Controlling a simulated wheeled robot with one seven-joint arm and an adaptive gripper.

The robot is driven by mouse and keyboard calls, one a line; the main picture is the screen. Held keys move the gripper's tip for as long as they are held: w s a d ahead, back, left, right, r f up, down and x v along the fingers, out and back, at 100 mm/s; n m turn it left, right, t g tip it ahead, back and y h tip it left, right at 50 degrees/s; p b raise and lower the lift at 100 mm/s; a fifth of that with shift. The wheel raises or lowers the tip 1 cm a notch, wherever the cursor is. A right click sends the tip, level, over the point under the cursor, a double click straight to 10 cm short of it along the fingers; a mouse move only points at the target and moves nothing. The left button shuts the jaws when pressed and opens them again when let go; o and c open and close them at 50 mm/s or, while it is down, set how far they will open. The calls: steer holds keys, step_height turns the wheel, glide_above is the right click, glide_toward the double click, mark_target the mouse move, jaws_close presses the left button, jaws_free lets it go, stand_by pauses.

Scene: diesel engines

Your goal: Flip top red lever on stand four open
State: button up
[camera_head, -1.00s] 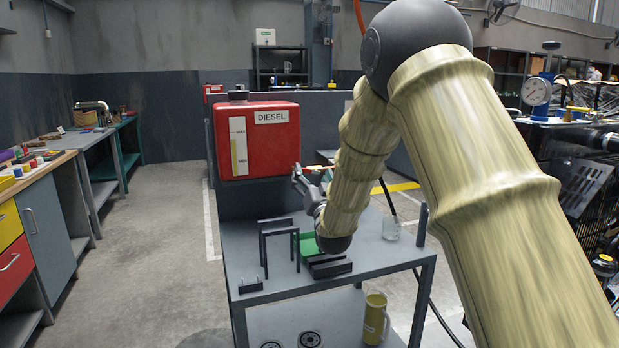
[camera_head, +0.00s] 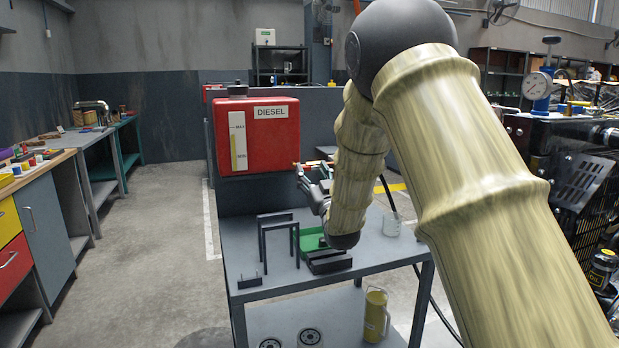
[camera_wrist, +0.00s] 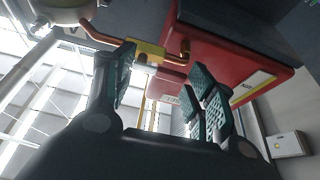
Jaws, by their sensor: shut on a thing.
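The red diesel tank (camera_head: 257,155) stands above the grey cart in the head view, with a white label and level gauge. Its red side also shows in the wrist view (camera_wrist: 215,55). In the wrist view a brass valve (camera_wrist: 148,50) sits on copper pipes by the tank. My gripper (camera_wrist: 160,80) is at this valve, one finger on each side, with the left fingertip overlapping the brass body. It is shut on a part there. In the head view my gripper (camera_head: 304,178) is beside the tank's lower right corner.
The grey cart (camera_head: 265,282) carries black frames (camera_head: 279,228), a green piece (camera_head: 312,240) and a clear beaker (camera_head: 393,224). A yellow jug (camera_head: 375,314) stands on its lower shelf. Workbenches are at the left, an engine at the right. The left floor is clear.

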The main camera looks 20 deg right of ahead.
steer(key=o, duration=1)
steer(key=shift+s+f, duration=0.1)
steer(key=v, duration=1.1)
steer(key=shift+s+d+f, duration=0.1)
steer(key=shift+s, duration=0.3)
